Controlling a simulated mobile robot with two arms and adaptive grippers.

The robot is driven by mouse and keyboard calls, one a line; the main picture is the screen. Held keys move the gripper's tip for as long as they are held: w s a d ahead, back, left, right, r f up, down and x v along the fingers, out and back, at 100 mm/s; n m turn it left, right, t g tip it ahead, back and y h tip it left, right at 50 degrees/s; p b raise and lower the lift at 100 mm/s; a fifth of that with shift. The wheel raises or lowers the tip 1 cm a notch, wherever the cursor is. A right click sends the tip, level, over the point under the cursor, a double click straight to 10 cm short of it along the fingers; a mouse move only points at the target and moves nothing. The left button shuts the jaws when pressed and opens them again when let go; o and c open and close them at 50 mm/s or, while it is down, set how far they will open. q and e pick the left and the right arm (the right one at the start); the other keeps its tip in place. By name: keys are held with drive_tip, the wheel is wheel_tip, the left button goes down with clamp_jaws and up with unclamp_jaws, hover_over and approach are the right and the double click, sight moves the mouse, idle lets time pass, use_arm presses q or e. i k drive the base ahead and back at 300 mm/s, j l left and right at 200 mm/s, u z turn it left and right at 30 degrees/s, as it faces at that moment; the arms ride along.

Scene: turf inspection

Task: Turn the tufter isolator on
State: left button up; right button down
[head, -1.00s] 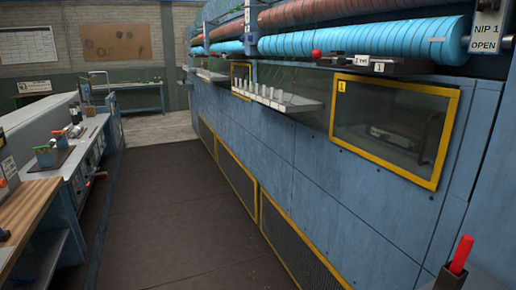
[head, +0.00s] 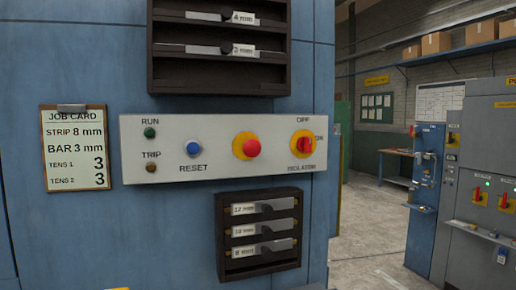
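The isolator (head: 304,144) is a red rotary handle on a yellow plate at the right end of a pale control panel (head: 220,170) in the head view. Further left are a blue RESET button (head: 193,149), a green RUN lamp (head: 150,132) and a brownish TRIP lamp (head: 151,168). Neither of my grippers is in view.
Dark racks of labelled bars hang above (head: 160,45) and below (head: 226,268) the panel. A job card (head: 75,150) hangs at left. A grey cabinet (head: 470,250) at right carries other red-and-yellow switches (head: 478,196). Open floor (head: 365,235) lies between it and the blue machine.

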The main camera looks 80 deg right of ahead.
sight(304, 144)
drive_tip(key=z, duration=2.2)
